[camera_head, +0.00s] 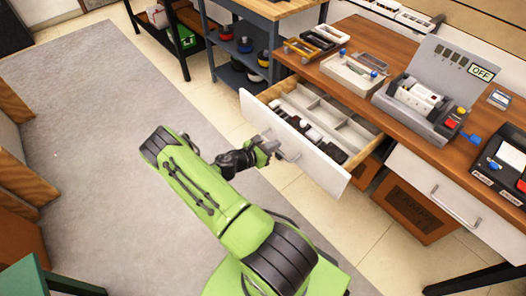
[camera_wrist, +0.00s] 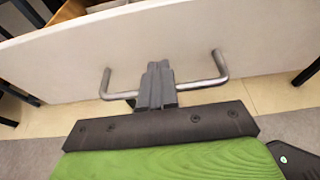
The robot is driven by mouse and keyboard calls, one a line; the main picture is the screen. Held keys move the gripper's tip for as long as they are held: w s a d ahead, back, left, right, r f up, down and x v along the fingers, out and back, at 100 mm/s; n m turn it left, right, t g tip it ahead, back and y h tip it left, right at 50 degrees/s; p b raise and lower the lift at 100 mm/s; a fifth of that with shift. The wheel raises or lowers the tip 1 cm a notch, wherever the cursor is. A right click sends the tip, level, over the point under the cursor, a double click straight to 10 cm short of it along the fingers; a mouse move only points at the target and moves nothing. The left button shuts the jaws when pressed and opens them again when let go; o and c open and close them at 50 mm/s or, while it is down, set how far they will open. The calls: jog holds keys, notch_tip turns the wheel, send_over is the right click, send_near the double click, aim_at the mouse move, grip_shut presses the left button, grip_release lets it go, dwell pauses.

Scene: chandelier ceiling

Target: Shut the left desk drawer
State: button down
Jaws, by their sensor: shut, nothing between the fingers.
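The left desk drawer (camera_head: 290,145) stands pulled out from the wooden desk (camera_head: 390,48), with a plain white front. Inside it are grey divider trays and several dark and white items. Its metal bar handle (camera_wrist: 205,84) spans the wrist view. My gripper (camera_head: 270,150) is at the drawer front, by the handle. In the wrist view the gripper's fingers (camera_wrist: 158,82) are together, in front of the drawer front at the middle of the handle. They hold nothing. I cannot tell whether the fingertips touch the drawer front or the handle.
A second white drawer (camera_head: 450,195) on the right is shut. A brown box (camera_head: 410,210) stands under the desk. A dark shelf cart (camera_head: 240,50) is beyond the open drawer. The desktop carries a grey device (camera_head: 425,95). Grey carpet (camera_head: 95,120) lies clear at left.

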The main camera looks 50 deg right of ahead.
aim_at(286, 140)
jog(key=x, duration=0.2)
jog(key=shift+s+d+f, duration=0.1)
jog(key=shift+d+f, duration=0.05)
jog(key=shift+d, duration=0.2)
jog(key=shift+d, duration=0.15)
